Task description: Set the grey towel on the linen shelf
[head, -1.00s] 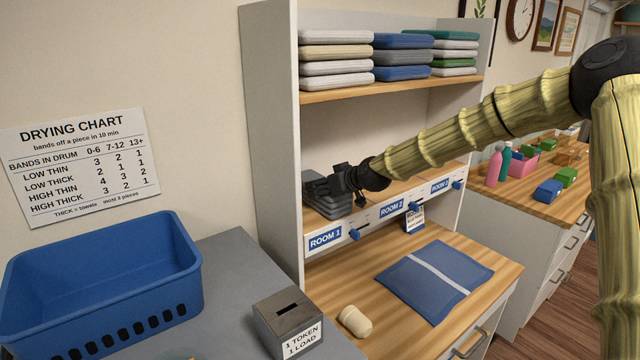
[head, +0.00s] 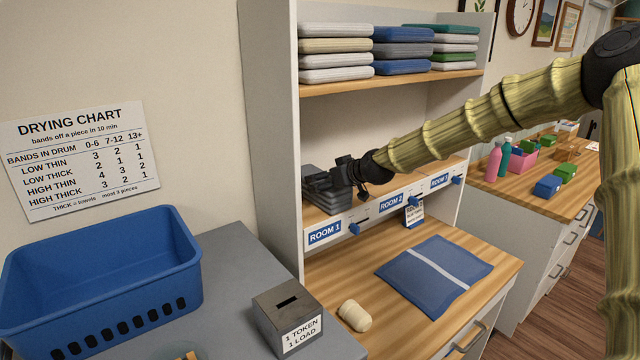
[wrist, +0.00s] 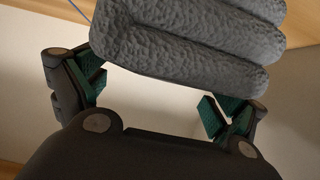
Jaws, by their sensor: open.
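The grey towel (head: 318,188) is a folded, layered bundle at the left end of the lower wooden shelf, above the ROOM 1 label. It appears to rest on that shelf. My gripper (head: 338,177) is at the towel's right side in the head view and hides part of it. In the wrist view the towel's rounded, textured folds (wrist: 190,50) fill the top middle. My gripper's green-padded fingers (wrist: 155,98) stand wide apart, with the towel's near edge at or just beyond their tips. I cannot tell whether they touch it. My gripper is open.
The upper shelf (head: 400,82) holds several folded linen stacks. The white side panel (head: 272,140) stands close left of the towel. Below are the ROOM labels and blue knobs (head: 355,229), a counter with a blue cloth (head: 435,277), a token box (head: 287,315) and a blue basket (head: 100,290).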

